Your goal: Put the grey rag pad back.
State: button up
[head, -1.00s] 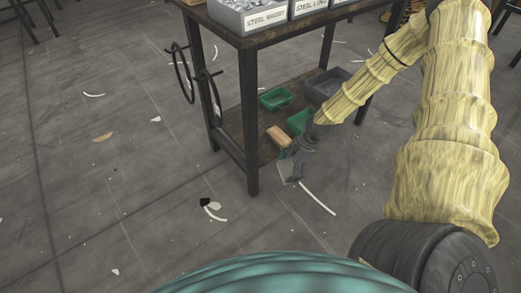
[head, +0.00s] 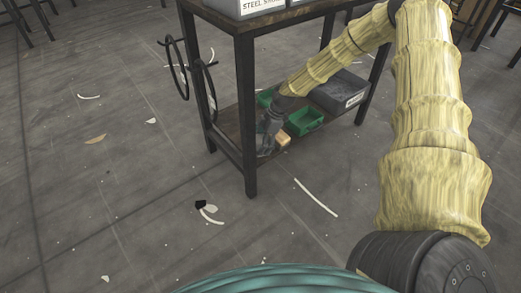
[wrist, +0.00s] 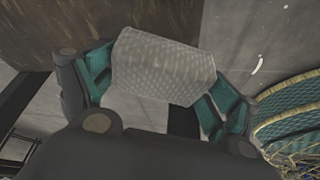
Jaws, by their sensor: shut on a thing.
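The grey rag pad (wrist: 163,68), pale and dimpled, fills the space between the two teal-lined fingers in the wrist view. My gripper (wrist: 160,88) is shut on it, one finger at each end. In the head view my gripper (head: 267,138) is at the lower shelf (head: 231,124) of the dark metal-framed table, near its front left part. The pad is hard to make out there against the dark gripper. I cannot tell whether it touches the shelf.
A tan block (head: 283,139) lies on the shelf just right of my gripper. Green bins (head: 305,122) and a grey bin (head: 338,92) stand farther right and behind. A table leg (head: 247,120) rises in front left. The tabletop (head: 265,35) is overhead.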

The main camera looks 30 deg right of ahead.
notch_tip(320, 180, down, 4)
jog(key=shift+r+b, duration=0.25)
jog(key=shift+b, duration=0.75)
jog(key=shift+r, duration=0.1)
jog(key=shift+c, duration=0.3)
jog(key=o, duration=0.8)
jog(key=shift+r, duration=0.1)
jog(key=p+v, duration=0.6)
jog(key=v, duration=0.5)
jog(key=shift+s+d+r, duration=0.1)
jog(key=shift+d+r, duration=0.05)
jog(key=shift+r, duration=0.25)
